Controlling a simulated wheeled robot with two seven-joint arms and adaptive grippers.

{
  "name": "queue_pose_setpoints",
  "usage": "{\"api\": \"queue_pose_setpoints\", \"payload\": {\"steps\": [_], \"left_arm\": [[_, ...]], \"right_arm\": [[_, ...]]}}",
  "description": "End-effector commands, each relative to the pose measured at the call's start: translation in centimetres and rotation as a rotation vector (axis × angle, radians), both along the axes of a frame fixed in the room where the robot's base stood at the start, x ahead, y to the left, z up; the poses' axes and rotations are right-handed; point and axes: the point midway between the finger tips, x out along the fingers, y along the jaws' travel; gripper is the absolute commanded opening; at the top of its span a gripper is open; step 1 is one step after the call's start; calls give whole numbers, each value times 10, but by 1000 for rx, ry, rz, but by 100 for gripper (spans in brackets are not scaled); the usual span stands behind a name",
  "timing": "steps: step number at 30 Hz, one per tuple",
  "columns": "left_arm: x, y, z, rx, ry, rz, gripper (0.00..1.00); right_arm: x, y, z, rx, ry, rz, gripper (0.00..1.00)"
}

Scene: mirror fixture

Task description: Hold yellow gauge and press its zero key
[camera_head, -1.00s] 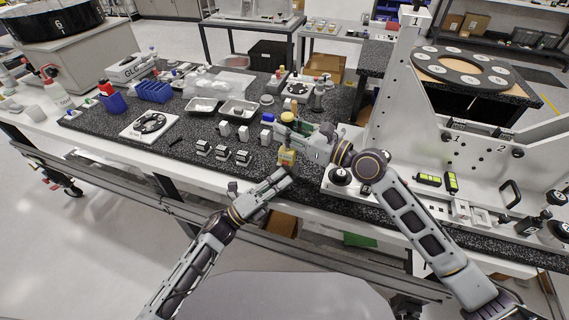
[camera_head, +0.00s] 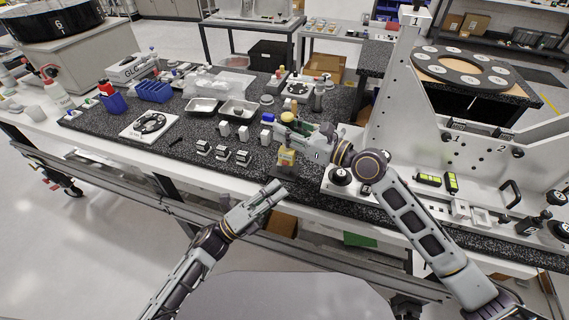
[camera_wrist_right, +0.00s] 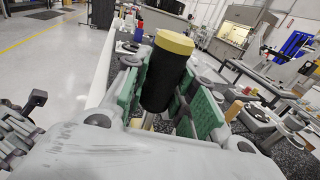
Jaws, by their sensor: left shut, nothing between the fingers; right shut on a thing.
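The zero key is too small to make out.
Several small white-and-black blocks (camera_head: 222,153) stand left of the gauge, with metal trays (camera_head: 239,109) behind them. A white fixture plate (camera_head: 345,184) with a black knob (camera_head: 340,176) is close on the right. Open space lies in front of the bench edge.

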Motion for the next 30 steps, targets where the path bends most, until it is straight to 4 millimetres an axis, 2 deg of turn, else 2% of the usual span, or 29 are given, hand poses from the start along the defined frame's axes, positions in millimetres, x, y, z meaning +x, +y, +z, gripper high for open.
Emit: {"api": "queue_pose_setpoints", "payload": {"steps": [13, 14, 19, 30], "left_arm": [[0, 0, 0, 0, 0, 0, 0], [0, 0, 0, 0, 0, 0, 0], [0, 0, 0, 0, 0, 0, 0], [0, 0, 0, 0, 0, 0, 0]], "right_arm": [[0, 0, 0, 0, 0, 0, 0], [0, 0, 0, 0, 0, 0, 30], [0, 0, 0, 0, 0, 0, 51], [0, -1, 0, 0, 0, 0, 51]]}}
